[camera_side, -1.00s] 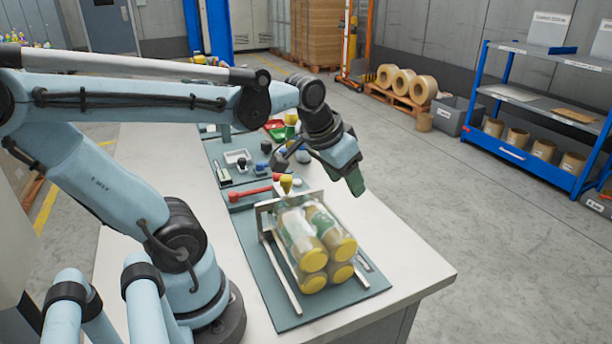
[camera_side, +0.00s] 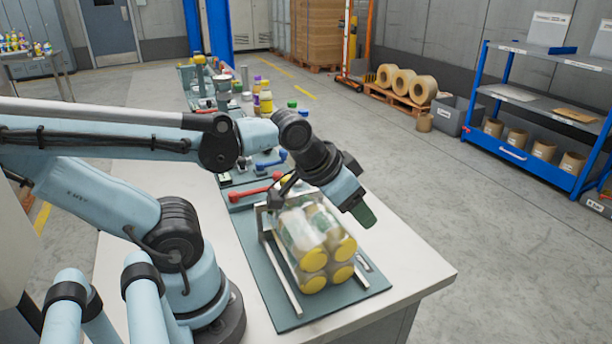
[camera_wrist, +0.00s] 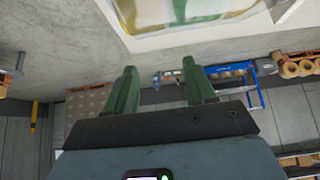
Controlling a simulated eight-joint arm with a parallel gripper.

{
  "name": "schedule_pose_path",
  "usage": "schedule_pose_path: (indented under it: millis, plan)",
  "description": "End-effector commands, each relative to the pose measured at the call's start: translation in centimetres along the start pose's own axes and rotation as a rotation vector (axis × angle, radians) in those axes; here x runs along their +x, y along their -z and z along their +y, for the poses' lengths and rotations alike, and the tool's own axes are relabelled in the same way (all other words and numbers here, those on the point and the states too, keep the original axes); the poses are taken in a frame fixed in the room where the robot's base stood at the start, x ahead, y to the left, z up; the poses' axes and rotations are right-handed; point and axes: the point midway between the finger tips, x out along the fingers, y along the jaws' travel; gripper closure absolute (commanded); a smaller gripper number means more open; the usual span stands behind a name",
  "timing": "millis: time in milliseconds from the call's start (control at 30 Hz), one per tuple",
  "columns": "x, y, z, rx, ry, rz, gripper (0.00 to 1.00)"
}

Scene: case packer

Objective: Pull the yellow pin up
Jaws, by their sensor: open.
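The yellow pin (camera_side: 288,178) has its knob at the back top of the metal bracket behind the bundle of jars.
The jars with yellow lids lie on a grey-green base plate (camera_side: 292,318) on the white table (camera_side: 420,275). A red-handled lever (camera_side: 255,192) and a blue-handled lever (camera_side: 270,162) sit behind. Several bottles stand farther back. The table's right side is clear.

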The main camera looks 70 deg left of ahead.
Motion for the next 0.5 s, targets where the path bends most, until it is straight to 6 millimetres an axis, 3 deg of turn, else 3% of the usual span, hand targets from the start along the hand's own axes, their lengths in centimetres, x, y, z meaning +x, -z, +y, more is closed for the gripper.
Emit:
schedule_pose_path:
  millis: [367, 500]
  plan:
    - [-0.1, 0.1, -0.2, 0.005, 0.003, -0.005, 0.45]
    - [-0.8, 0.7, -2.0, 0.075, 0.034, -0.06, 0.45]
